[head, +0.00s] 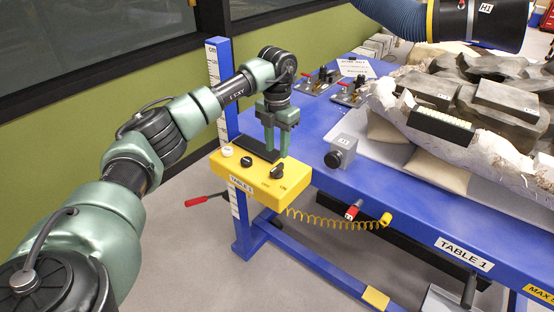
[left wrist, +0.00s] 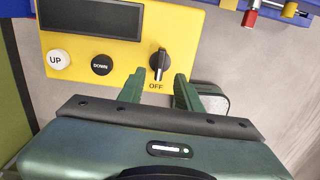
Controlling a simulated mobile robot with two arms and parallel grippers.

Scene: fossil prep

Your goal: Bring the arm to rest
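My left gripper (head: 277,152) is above the yellow control box (head: 232,176) at the corner of the blue table, fingers pointing down. In the left wrist view the gripper (left wrist: 160,82) has its two green fingers apart with nothing between them. My left arm is stretched out from the lower left. My right gripper is in neither view.
The box has a white UP button (left wrist: 58,59), a black DOWN button (left wrist: 102,64) and a dark display (left wrist: 92,18). A grey camera-like block (head: 341,150) stands right of the gripper. A fossil in plaster (head: 385,92) fills the table's right side. A black nozzle (head: 480,22) hangs above.

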